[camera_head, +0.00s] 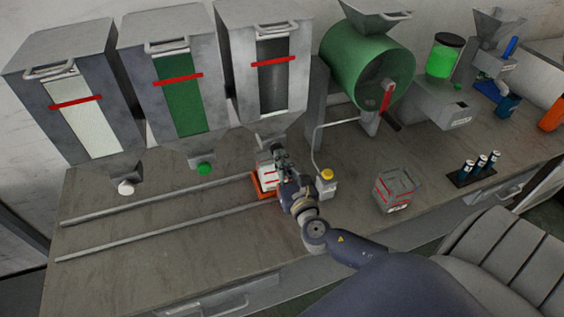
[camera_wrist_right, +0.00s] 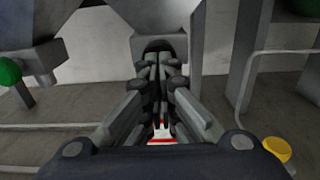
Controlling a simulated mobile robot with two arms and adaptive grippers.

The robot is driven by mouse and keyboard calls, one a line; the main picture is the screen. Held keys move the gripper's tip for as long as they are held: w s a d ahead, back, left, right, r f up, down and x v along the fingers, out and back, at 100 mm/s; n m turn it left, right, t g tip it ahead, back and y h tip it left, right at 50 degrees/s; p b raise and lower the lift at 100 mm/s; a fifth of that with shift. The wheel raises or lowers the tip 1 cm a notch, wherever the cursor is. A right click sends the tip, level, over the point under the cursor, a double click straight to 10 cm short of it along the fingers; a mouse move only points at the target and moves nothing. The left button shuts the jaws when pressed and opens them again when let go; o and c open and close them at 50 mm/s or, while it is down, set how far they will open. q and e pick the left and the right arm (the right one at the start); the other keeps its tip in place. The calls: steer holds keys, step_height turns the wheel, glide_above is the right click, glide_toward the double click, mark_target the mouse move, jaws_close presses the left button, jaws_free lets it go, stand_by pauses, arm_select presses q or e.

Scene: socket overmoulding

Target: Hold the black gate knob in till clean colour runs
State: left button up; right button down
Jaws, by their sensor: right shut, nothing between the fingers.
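The black gate knob (camera_wrist_right: 158,46) shows in the right wrist view straight ahead of my fingers, below the grey hopper outlet. In the head view it is hidden behind my gripper. My right gripper (camera_head: 279,152) is shut and empty, its fingertips at the knob; it also shows in the right wrist view (camera_wrist_right: 159,70). I cannot tell whether they press it. The third hopper (camera_head: 272,75) above has a dark window with a red band. Below the outlet a white container with red marks (camera_head: 265,174) sits on an orange carriage (camera_head: 263,190), partly covered by my gripper. No flowing material is visible. My left gripper is not in view.
Two rails (camera_head: 150,202) run along the bench. A white knob (camera_head: 125,188) and a green knob (camera_head: 204,168) sit under the other hoppers. A yellow button (camera_head: 327,174) is just right of my gripper. A green drum (camera_head: 368,70) and a grey box (camera_head: 397,188) stand further right.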

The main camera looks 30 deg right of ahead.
steer(key=shift+w+d+r, duration=0.15)
steer(key=shift+w+d, duration=0.05)
steer(key=shift+w, duration=0.45)
steer(key=shift+w+r, duration=0.1)
steer(key=shift+r, duration=0.1)
stand_by(1.9)
